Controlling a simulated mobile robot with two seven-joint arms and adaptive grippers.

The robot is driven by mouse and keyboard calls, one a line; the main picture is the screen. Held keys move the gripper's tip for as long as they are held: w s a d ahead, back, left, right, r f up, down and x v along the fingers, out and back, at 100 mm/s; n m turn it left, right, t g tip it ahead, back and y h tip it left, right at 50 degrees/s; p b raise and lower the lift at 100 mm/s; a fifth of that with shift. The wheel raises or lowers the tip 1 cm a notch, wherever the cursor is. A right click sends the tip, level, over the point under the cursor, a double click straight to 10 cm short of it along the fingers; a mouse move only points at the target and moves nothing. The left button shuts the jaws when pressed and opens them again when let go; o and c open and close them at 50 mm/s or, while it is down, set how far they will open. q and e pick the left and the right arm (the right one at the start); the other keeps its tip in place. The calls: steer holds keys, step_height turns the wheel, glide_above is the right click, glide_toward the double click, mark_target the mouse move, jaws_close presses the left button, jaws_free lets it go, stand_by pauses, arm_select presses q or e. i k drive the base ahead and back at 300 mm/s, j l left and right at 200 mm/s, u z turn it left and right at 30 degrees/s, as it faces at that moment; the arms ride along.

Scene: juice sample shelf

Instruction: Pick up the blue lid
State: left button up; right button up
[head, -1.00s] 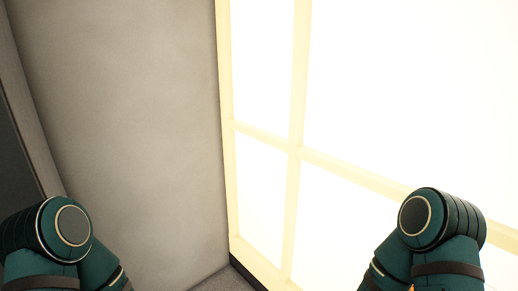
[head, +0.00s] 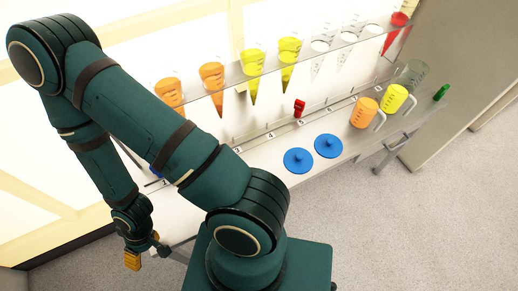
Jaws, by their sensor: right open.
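Two round blue lids with knobs lie flat on the lower shelf, in the middle of the head view: a nearer blue lid (head: 298,161) and another blue lid (head: 328,146) just right of and behind it. A small bit of something blue (head: 155,172) shows at the left, mostly hidden behind my arm. My right gripper (head: 146,255) hangs at the lower left beside the left end of the shelf, open and empty, well away from the two lids. My left gripper is out of view.
A rack (head: 222,84) above the shelf holds several cones of orange, yellow, clear and red. An orange beaker (head: 363,112), a yellow beaker (head: 394,98), a clear beaker (head: 412,74) and a green object (head: 440,92) stand right. A small red object (head: 299,108) sits behind the lids.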

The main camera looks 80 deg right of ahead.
mark_target(298, 161)
steer(key=j+z, duration=0.1)
steer(key=z, duration=0.8)
